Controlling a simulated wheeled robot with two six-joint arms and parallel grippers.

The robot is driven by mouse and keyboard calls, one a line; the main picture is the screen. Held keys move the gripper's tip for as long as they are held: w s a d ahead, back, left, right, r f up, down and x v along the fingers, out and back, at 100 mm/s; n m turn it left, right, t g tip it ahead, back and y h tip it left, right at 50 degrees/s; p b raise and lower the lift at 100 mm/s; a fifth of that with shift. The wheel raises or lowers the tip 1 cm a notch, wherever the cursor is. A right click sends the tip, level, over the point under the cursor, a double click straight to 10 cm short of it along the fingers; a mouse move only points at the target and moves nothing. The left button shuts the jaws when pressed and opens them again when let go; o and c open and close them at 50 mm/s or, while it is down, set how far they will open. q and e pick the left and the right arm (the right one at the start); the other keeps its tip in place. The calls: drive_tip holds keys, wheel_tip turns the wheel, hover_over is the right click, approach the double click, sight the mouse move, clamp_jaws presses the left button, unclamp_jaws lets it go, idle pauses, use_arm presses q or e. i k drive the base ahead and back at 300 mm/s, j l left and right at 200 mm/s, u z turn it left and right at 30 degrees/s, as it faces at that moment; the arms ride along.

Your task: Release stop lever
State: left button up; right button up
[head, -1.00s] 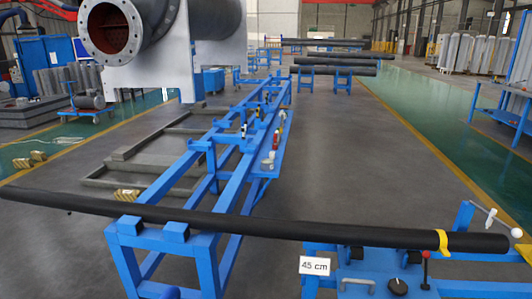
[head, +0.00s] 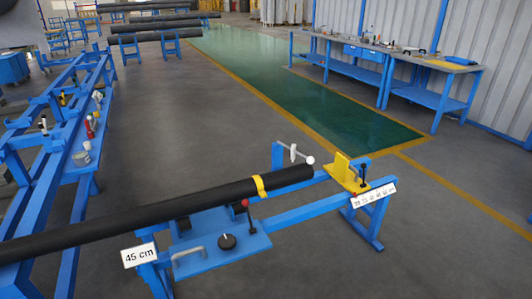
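A yellow stop plate (head: 343,170) stands on the blue rail at the right, beyond the pipe end. A small dark lever (head: 363,174) rises beside it; its latch state is too small to tell. A second lever with a red knob (head: 246,204) stands upright on the blue clamp plate. A long black pipe (head: 150,213) lies across the supports, with a yellow band (head: 260,187) near its right end. The pipe end and the stop plate are apart. Neither of my grippers is in view.
The blue plate (head: 225,240) carries a black knob (head: 227,241) and a grey handle (head: 187,255). A "45 cm" sign (head: 140,256) is at its left; a scale label (head: 374,196) hangs on the rail. A white-tipped crank (head: 309,160) stands behind. The floor at right is clear; workbenches (head: 400,62) stand farther back.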

sight(364, 165)
drive_tip(key=l+z, duration=0.15)
drive_tip(key=z, duration=0.2)
drive_tip(key=i+l+z, duration=0.1)
drive_tip(key=z, duration=0.3)
drive_tip(key=i+u, duration=0.15)
drive_tip(key=u, duration=0.3)
drive_tip(key=i+l+u, duration=0.15)
drive_tip(key=u, duration=0.3)
drive_tip(key=i+l+u, duration=0.1)
drive_tip(key=i+l, duration=0.15)
drive_tip(key=i+l+u, duration=0.15)
drive_tip(key=i+l, duration=0.15)
drive_tip(key=l, duration=0.2)
drive_tip(key=i+l+u, duration=0.1)
drive_tip(key=l, duration=0.3)
drive_tip(key=i+l+u, duration=0.1)
drive_tip(key=i+l, duration=0.25)
drive_tip(key=l, duration=0.1)
